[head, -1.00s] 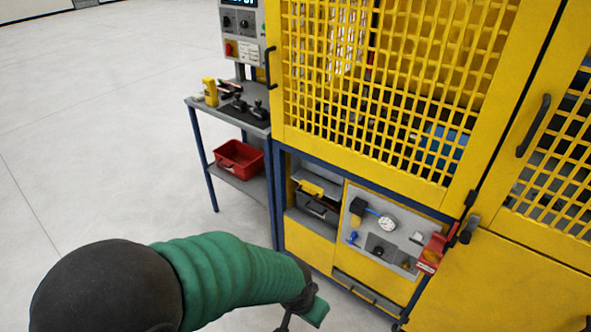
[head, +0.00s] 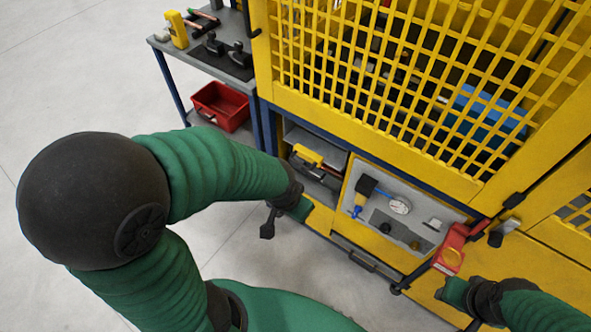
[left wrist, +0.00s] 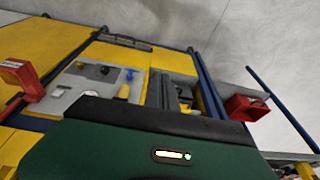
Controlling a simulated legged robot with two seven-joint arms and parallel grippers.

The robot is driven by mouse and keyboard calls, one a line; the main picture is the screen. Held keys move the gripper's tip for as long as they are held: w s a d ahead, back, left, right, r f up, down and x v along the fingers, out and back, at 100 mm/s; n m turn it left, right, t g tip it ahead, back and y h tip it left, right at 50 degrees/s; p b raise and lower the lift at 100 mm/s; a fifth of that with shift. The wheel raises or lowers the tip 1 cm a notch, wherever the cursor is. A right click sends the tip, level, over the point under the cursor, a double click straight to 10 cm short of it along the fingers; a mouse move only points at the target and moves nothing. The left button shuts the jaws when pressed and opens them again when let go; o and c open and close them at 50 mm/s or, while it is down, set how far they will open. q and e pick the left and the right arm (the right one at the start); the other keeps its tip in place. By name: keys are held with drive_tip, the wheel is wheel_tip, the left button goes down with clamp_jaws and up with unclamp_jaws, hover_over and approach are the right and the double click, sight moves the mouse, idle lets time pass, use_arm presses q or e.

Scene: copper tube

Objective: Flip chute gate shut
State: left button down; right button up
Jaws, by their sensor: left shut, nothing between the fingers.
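A recessed opening in the yellow machine's lower front, left of the grey panel, looks like the chute. A dark piece with a yellow top (head: 307,156) tilts inside it and may be the gate; whether it is open is unclear. The recess also shows in the left wrist view (left wrist: 168,94). My left gripper (head: 268,224) is shut and empty, apart from the machine, just below and left of the recess. My right gripper (head: 457,293) is low at the right, below the red box; its fingers are not clear.
The yellow mesh guard (head: 400,80) is above. A side table (head: 228,62) with a red bin (head: 222,104) stands left, with open floor beyond.

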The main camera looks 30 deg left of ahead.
use_arm(q)
drive_tip(key=w+a+f+m+t+b, duration=0.3)
drive_tip(key=w+a+f+m+b, duration=0.2)
drive_tip(key=f+m+b, duration=0.3)
drive_tip(key=w+a+f+m+t+h+b, duration=0.1)
drive_tip(key=w+a+f+m+t+b, duration=0.3)
drive_tip(key=a+f+m+b, duration=0.4)
drive_tip(key=shift+w+a+m+t, duration=0.2)
drive_tip(key=shift+w+m+t, duration=0.1)
drive_tip(key=shift+w+m, duration=0.7)
drive_tip(key=w+r+b+x, duration=0.1)
drive_tip(key=b+x, duration=0.3)
drive_tip(key=x, duration=0.8)
drive_tip(key=shift+w+r, duration=0.5)
